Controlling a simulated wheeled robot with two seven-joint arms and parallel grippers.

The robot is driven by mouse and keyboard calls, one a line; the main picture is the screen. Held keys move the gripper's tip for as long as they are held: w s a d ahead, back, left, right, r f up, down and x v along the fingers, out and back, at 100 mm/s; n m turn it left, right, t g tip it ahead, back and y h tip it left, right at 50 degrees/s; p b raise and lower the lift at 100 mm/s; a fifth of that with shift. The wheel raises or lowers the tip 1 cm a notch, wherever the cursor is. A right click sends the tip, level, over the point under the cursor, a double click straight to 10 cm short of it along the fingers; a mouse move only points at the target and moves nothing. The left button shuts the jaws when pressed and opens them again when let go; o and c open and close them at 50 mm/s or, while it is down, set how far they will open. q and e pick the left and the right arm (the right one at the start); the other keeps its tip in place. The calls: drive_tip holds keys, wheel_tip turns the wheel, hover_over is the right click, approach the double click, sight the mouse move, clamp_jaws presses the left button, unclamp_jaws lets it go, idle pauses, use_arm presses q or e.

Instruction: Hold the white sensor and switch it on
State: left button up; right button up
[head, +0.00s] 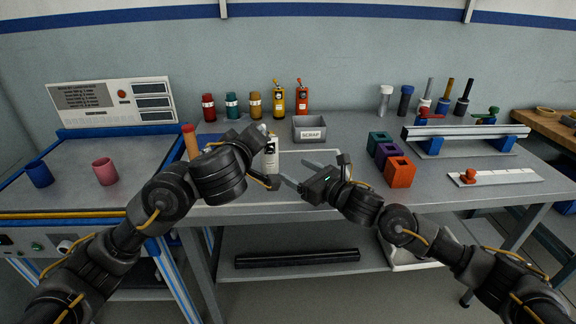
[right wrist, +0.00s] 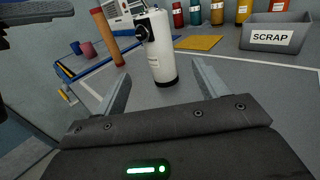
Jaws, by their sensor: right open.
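The white sensor (head: 271,158), a white cylinder with a black base and black upper part, is near the front middle of the bench. It also shows upright between and beyond my right fingers in the right wrist view (right wrist: 160,52). My right gripper (head: 294,173) is open and empty, its fingers pointing at the sensor from the right without closing on it; both fingers show in the right wrist view (right wrist: 160,82). My left gripper (head: 258,143) is close to the sensor's left side and upper part. Its fingers are mostly hidden, so I cannot tell its grip.
A grey SCRAP bin (head: 310,129) stands behind the sensor. Several coloured bottles (head: 255,105) line the back. A red-orange cylinder (head: 190,142) stands left. Teal, purple and orange blocks (head: 400,172) and a metal rail (head: 465,132) are at right.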

sight(276, 160)
drive_tip(key=x, duration=1)
drive_tip(key=shift+s, duration=0.1)
use_arm(q)
drive_tip(key=shift+c, duration=0.2)
use_arm(e)
drive_tip(key=c, duration=1.1)
use_arm(q)
drive_tip(key=shift+w+f, duration=0.15)
drive_tip(key=shift+w, duration=0.1)
drive_tip(key=c, duration=0.5)
drive_tip(key=w+f+h, duration=0.2)
drive_tip(key=w+h, duration=0.1)
drive_tip(key=shift+w+a+f+n+g+h, duration=0.15)
drive_tip(key=shift+f+n+g+h, duration=0.05)
drive_tip(key=shift+n+g+h, duration=0.1)
clamp_jaws()
drive_tip(key=shift+w+a+f+n+h, duration=0.15)
drive_tip(key=shift+a+f+n+h, duration=0.45)
drive_tip(key=shift+a+f+h, duration=0.9)
drive_tip(key=shift+w+a+f+n+h, duration=0.1)
drive_tip(key=shift+a+f+n+h, duration=0.55)
drive_tip(key=shift+a+h, duration=1.5)
drive_tip(key=shift+w+a+f+n+h, duration=0.15)
drive_tip(key=shift+a+f+n+h, duration=0.4)
drive_tip(key=shift+a+f+h, duration=1.25)
